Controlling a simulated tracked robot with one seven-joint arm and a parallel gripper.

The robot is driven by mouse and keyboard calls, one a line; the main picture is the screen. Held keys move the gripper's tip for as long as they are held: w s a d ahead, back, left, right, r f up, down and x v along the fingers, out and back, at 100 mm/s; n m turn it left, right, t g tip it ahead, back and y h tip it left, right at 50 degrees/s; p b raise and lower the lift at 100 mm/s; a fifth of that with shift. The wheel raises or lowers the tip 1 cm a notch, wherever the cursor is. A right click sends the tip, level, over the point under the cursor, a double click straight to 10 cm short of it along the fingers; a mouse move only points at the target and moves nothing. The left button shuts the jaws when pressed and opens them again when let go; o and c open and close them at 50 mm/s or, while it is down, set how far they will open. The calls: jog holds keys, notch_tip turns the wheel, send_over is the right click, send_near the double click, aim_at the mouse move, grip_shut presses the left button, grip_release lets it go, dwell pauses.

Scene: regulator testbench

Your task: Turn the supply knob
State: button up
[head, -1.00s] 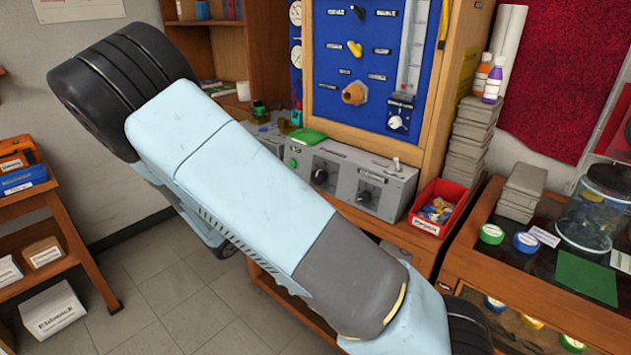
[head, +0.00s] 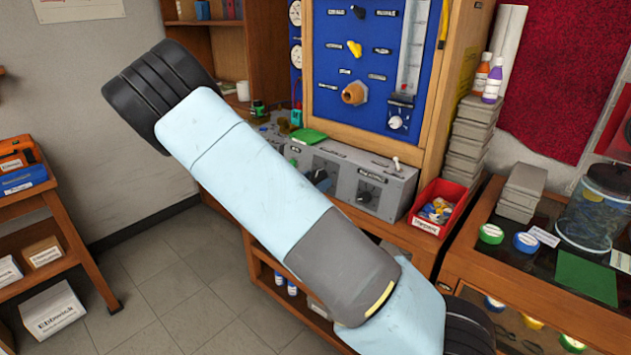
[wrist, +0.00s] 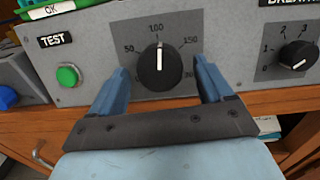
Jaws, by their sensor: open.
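A black knob with a white pointer line (wrist: 159,66) sits on the grey panel in the wrist view; its pointer stands near straight up, by the 100 mark. No name label for it is visible. My gripper (wrist: 161,78) is open, its two blue fingers on either side of this knob, with a gap on each side. In the head view my arm hides most of the gripper, and the same knob (head: 321,178) is partly hidden. A second black knob (wrist: 297,56), marked 0 to 3, is to the right; it also shows in the head view (head: 367,193).
A green button (wrist: 67,75) labelled TEST is left of the knob. A green object (head: 309,136) lies on top of the grey console (head: 390,180). A red bin (head: 432,210) stands close to its right. A blue board (head: 352,90) with valves rises behind.

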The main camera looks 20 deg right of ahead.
jog(key=shift+w+d, duration=0.2)
jog(key=shift+d, duration=0.15)
jog(key=c, duration=1)
jog(key=shift+n+t, duration=0.3)
jog(key=shift+n, duration=0.7)
jog(key=o, duration=1)
jog(key=v, duration=1.4)
jog(key=shift+r, duration=0.15)
jog(key=shift+d, duration=0.1)
